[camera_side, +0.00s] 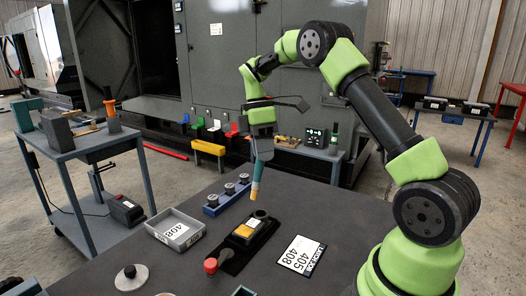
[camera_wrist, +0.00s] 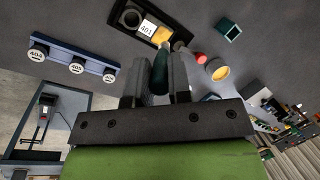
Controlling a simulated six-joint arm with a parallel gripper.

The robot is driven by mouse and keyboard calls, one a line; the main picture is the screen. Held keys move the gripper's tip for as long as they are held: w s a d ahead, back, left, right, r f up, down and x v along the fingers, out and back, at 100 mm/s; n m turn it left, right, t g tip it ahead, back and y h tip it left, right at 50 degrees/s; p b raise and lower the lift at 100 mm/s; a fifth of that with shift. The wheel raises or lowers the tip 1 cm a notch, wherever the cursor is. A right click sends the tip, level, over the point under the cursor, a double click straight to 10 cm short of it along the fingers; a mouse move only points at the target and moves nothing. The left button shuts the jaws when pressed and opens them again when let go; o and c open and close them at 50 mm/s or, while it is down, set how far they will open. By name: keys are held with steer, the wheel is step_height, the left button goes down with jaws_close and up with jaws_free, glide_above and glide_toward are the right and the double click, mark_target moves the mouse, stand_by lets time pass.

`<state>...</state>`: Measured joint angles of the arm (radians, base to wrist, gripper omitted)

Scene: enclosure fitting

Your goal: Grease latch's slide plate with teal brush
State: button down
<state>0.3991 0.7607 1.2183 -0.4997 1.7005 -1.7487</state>
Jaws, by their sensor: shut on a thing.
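My gripper (camera_side: 262,154) is shut on the teal brush (camera_side: 258,174) and holds it tip down, its tan bristles lowest. In the wrist view the brush (camera_wrist: 160,76) stands between the two fingers of my gripper (camera_wrist: 160,82). Below the brush, on the dark table, is a black fixture with a yellow part and white label, which seems to be the latch (camera_side: 244,231). In the side view the bristles are apart from it, above its far end by a round black cup (camera_side: 260,214). The wrist view shows the latch's label (camera_wrist: 147,28) reading 401. I cannot make out the slide plate.
A red knob (camera_side: 210,266) stands near the latch. A grey tray (camera_side: 157,229) and a blue rack (camera_side: 212,210) with round pieces lie left and behind. A numbered card (camera_side: 301,254) lies right. A round disc (camera_side: 131,277) lies front left. A cart (camera_side: 85,140) stands left.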

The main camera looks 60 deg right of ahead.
mark_target(255, 189)
steer(key=shift+a+f, duration=0.55)
steer(key=shift+f, duration=0.75)
steer(key=shift+a+f, duration=0.6)
steer(key=shift+f, duration=0.65)
steer(key=shift+a+f, duration=0.55)
steer(key=shift+f, duration=0.75)
steer(key=shift+d+r, duration=0.55)
steer(key=shift+r, duration=0.8)
steer(key=shift+d+r, duration=0.6)
steer(key=shift+r, duration=0.8)
steer(key=shift+d+r, duration=0.55)
steer(key=shift+r, duration=0.8)
